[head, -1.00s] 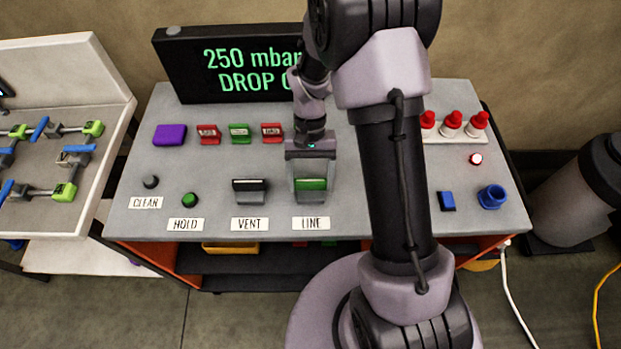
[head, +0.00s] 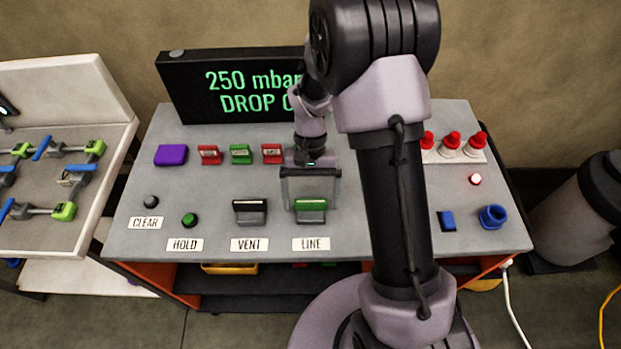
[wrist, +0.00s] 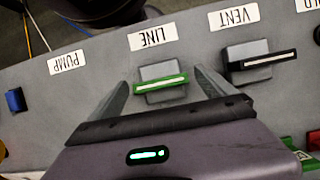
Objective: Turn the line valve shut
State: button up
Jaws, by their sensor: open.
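The line valve (head: 311,206) is a grey block with a green handle bar behind the LINE label (head: 311,244). Its bar runs left to right in the head view. In the wrist view the green bar (wrist: 161,84) carries a white stripe and lies between the finger ends. My gripper (head: 312,204) points down over the valve, open, with one finger to each side of the bar. I see gaps between bar and fingers in the wrist view. The finger height relative to the bar is hard to judge.
The black-handled VENT valve (head: 250,212) stands close on the left. Red and green tagged blocks (head: 241,154) are behind. A display (head: 230,88) reads 250 mbar and DROP, partly hidden by my arm.

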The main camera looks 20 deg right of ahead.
jog(key=p+v, duration=0.5)
jog(key=v, duration=1.1)
jog(key=shift+r, duration=0.3)
jog(key=shift+r, duration=0.1)
